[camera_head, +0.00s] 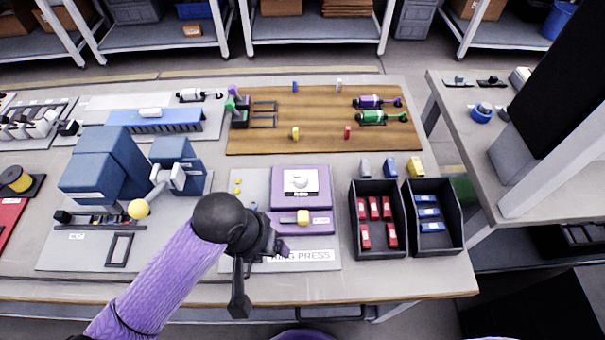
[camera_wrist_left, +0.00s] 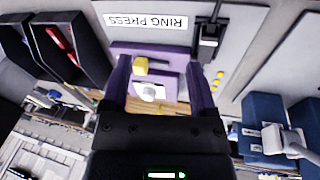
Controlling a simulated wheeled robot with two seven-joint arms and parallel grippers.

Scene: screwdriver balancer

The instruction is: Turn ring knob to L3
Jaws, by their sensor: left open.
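The ring press (camera_head: 260,190) is a purple unit on a grey plate with a "RING PRESS" label (camera_head: 305,254). A round white knob (camera_head: 299,181) sits on its white dial plate; the dial marks are too small to read. My left gripper (camera_head: 262,268) is open and empty, above the front left of the press. My right gripper is not in view.
Two black bins (camera_head: 381,251) with red and blue parts stand right of the press. Blue machines (camera_head: 110,166) with a yellow ball-ended lever (camera_head: 139,209) stand left. A wooden board (camera_head: 318,146) with green and purple screwdrivers lies behind.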

